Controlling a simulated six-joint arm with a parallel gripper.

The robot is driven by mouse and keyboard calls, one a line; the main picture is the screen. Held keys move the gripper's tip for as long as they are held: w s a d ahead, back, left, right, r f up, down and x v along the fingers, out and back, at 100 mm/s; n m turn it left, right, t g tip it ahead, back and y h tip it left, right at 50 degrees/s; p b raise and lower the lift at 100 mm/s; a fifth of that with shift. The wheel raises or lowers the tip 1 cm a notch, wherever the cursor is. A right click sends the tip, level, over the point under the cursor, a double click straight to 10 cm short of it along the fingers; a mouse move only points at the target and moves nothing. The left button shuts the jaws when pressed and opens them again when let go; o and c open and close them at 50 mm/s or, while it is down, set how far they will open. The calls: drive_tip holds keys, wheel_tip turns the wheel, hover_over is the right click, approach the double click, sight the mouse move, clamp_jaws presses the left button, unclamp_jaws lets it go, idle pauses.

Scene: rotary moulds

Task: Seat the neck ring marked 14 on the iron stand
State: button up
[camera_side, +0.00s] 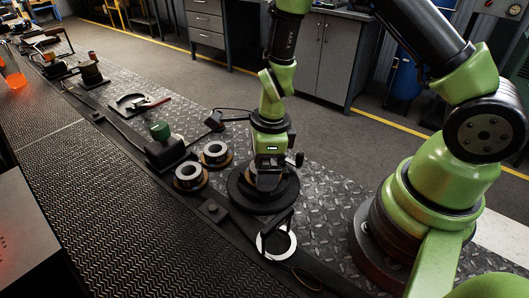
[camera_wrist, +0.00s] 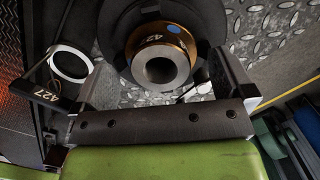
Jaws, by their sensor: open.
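My gripper (camera_side: 268,182) points down over a black round stand (camera_side: 240,195), its jaws open. In the wrist view, a grey ring with a copper-coloured rim (camera_wrist: 178,38) sits on the black round base (camera_wrist: 115,30), between and beyond the open jaws (camera_wrist: 158,85). The rim's marking looks like 42, though part of it is hard to read.
A block with a green knob (camera_side: 160,131) stands beyond the two rings. A dark rail runs along the bench.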

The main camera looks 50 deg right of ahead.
wheel_tip(320, 180, up, 10)
drive_tip(key=shift+s+d, duration=0.45)
idle(0.3)
wheel_tip(320, 180, up, 7)
idle(0.7)
drive_tip(key=s+r+n+t, duration=0.3)
drive_tip(key=s+n, duration=0.3)
drive_tip(key=n, duration=0.5)
drive_tip(key=s+r+n+t+y, duration=0.1)
drive_tip(key=s+r+n+t, duration=0.2)
drive_tip(key=n, duration=0.9)
drive_tip(key=s+r, duration=0.3)
drive_tip(key=shift+s+r, duration=0.25)
drive_tip(key=shift+s, duration=0.15)
